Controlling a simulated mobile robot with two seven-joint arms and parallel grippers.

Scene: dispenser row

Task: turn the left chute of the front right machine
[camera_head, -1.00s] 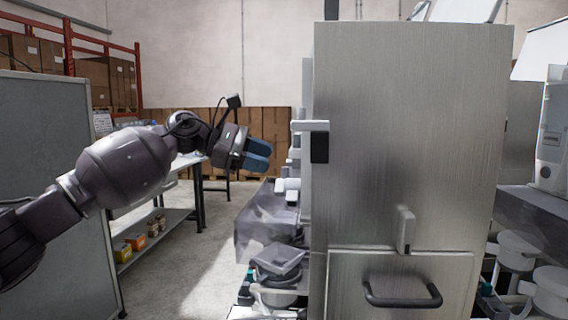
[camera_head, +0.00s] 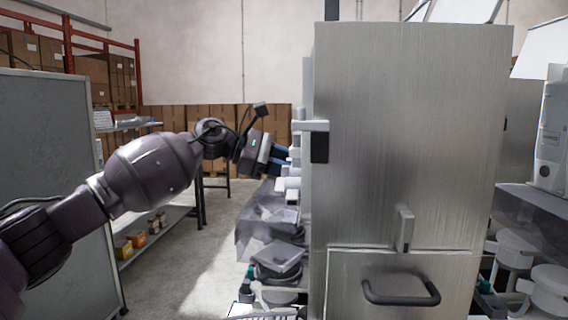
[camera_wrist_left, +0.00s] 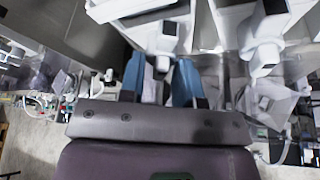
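My left gripper (camera_head: 281,158) is beside the left side of the large steel machine (camera_head: 410,140), at the white chutes (camera_head: 290,185) that stick out there. In the left wrist view its two blue fingers (camera_wrist_left: 160,82) are apart. A white chute (camera_wrist_left: 163,42) lies just ahead of and partly between the fingertips, and I see no clear grip on it. A second white chute (camera_wrist_left: 265,42) is to the right in that view. I cannot tell which of these is the left chute of the front right machine. My right gripper is not in view.
A grey panel (camera_head: 60,170) stands at the left. A shelf table (camera_head: 160,230) with small boxes is behind my left arm. Clear tubs (camera_head: 265,225) and lidded containers (camera_head: 278,260) sit below the gripper. Open floor (camera_head: 215,230) lies between the shelf and the machine.

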